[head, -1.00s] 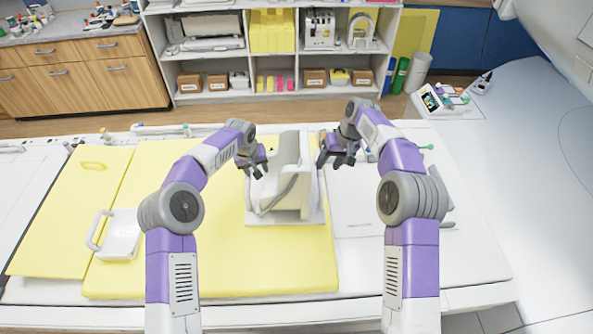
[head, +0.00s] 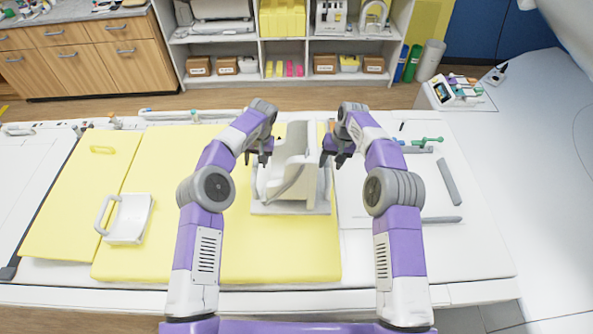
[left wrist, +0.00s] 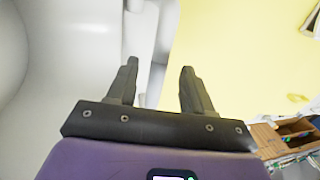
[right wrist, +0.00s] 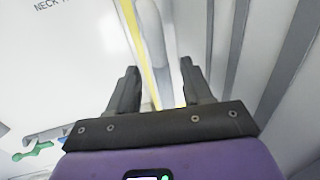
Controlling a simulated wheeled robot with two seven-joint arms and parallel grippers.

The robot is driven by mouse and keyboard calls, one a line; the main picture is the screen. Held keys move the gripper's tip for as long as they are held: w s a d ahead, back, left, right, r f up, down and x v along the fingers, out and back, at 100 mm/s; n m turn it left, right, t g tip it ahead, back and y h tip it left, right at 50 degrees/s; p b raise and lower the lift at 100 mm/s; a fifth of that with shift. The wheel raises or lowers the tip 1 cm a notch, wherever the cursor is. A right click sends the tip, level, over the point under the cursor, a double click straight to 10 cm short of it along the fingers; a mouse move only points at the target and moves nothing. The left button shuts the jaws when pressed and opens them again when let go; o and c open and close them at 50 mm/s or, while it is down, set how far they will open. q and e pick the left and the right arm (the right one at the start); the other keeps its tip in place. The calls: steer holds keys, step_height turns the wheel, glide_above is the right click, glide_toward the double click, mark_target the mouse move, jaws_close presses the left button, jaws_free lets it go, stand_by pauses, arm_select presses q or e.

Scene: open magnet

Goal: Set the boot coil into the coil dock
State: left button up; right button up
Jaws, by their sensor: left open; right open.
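The boot coil (head: 296,172), a white boot-shaped shell with a tall back, stands upright on a light grey base plate (head: 290,207) at the middle of the table. My left gripper (head: 259,157) is open at its left side; in the left wrist view its fingers (left wrist: 158,88) straddle a narrow pale bar on the coil's side. My right gripper (head: 337,157) is open at its right side; in the right wrist view a pale bar shows between its fingers (right wrist: 158,88). Contact cannot be told. I cannot tell for sure which part is the coil dock.
A yellow pad (head: 215,250) lies under and left of the coil, with a white handled tray (head: 130,219) on it. Right is a white panel (head: 400,200) with grey bars (head: 450,181) and a green-handled piece (head: 428,140). Shelves stand behind.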

mark_target(255, 165)
arm_select(q)
steer(key=shift+a+f, duration=0.25)
steer(key=shift+f, duration=0.95)
steer(key=shift+a+f, duration=0.2)
steer(key=shift+f, duration=0.95)
arm_select(e)
steer(key=shift+a+f, duration=0.2)
steer(key=shift+f, duration=1)
steer(key=shift+a+f, duration=0.2)
steer(key=shift+f, duration=0.95)
arm_select(q)
jaws_close()
arm_select(e)
jaws_close()
arm_select(q)
steer(key=shift+w+r, duration=0.2)
arm_select(e)
steer(key=shift+w+r, duration=0.2)
steer(key=shift+r, duration=0.05)
